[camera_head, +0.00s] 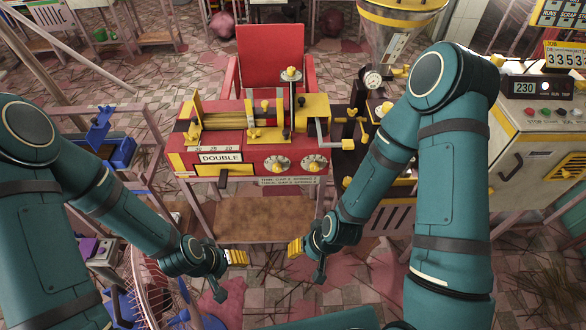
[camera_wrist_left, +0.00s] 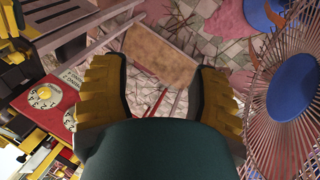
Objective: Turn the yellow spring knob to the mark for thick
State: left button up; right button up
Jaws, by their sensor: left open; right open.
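The red machine (camera_head: 222,140) stands ahead, with yellow fittings and a "DOUBLE" label. Two round dials with yellow knobs sit on its front face: a left knob (camera_head: 277,166) and a right knob (camera_head: 316,163). Which one is the spring knob, and its mark, are too small to read. My right gripper (camera_head: 295,248) is open and empty, below the dials.
A brown shelf (camera_head: 250,228) lies under the machine, and a red chair (camera_head: 270,55) stands behind it. A grey cabinet (camera_head: 520,150) with a 230 display is at right. Blue trays (camera_head: 122,152) are at left.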

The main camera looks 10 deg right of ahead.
aim_at(314, 166)
jog(key=l+z, duration=0.15)
jog(key=z, duration=0.3)
jog(key=i+l+z, duration=0.15)
jog(key=z, duration=0.3)
jog(key=i+l+z, duration=0.1)
jog(key=z, duration=0.35)
